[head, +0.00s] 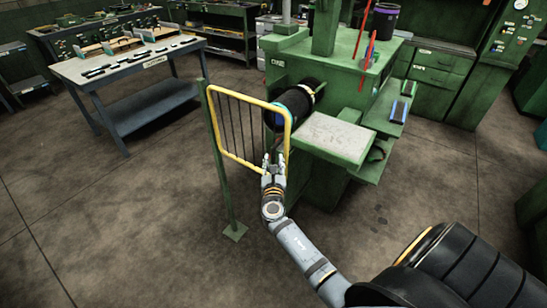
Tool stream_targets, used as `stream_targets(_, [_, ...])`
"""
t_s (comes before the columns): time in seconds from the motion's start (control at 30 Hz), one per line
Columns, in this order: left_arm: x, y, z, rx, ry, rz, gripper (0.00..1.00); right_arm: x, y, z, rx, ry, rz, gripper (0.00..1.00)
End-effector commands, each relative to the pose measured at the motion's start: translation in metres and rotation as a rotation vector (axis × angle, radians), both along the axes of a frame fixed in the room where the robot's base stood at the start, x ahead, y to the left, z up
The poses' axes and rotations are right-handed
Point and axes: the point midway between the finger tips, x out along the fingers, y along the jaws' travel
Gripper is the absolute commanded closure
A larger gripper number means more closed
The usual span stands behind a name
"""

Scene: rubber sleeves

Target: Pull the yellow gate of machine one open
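The yellow gate (223,91) is a tubular frame with thin dark bars, attached along its left side to a slim green post (219,165). Its right side reaches the front of green machine one (334,75), marked "ONE", before the dark round spindle part (296,103). My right gripper (273,160) is at the gate's lower right corner, overlapping the yellow frame in the head view. Its fingers are small here, and I cannot tell whether they are closed around the bar. My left gripper is not in view.
A grey worktable (140,60) with tools stands at the back left. A pale flat plate (333,135) juts from the machine right of my gripper, and a green side shelf (385,122) holds small blocks. The floor left of and before the post is clear.

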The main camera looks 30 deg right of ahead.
Motion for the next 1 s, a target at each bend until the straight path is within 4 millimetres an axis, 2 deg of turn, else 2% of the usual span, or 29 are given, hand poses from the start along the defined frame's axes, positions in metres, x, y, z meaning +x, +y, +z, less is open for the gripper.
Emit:
stream_targets(0.13, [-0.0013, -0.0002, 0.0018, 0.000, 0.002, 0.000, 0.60, 0.0106, -0.0073, 0.0001, -0.001, 0.001, 0.000, 0.66])
stream_targets(0.4, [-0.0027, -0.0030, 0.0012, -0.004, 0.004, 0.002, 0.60, 0.0122, -0.0084, -0.0007, 0.001, 0.001, 0.000, 0.66])
stream_targets(0.67, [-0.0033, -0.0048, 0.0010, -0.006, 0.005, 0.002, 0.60, 0.0119, -0.0082, -0.0008, 0.001, 0.001, 0.000, 1.00])
stream_targets(1.0, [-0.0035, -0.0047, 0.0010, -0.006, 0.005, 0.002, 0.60, 0.0118, -0.0081, -0.0009, 0.001, 0.001, 0.000, 1.00])
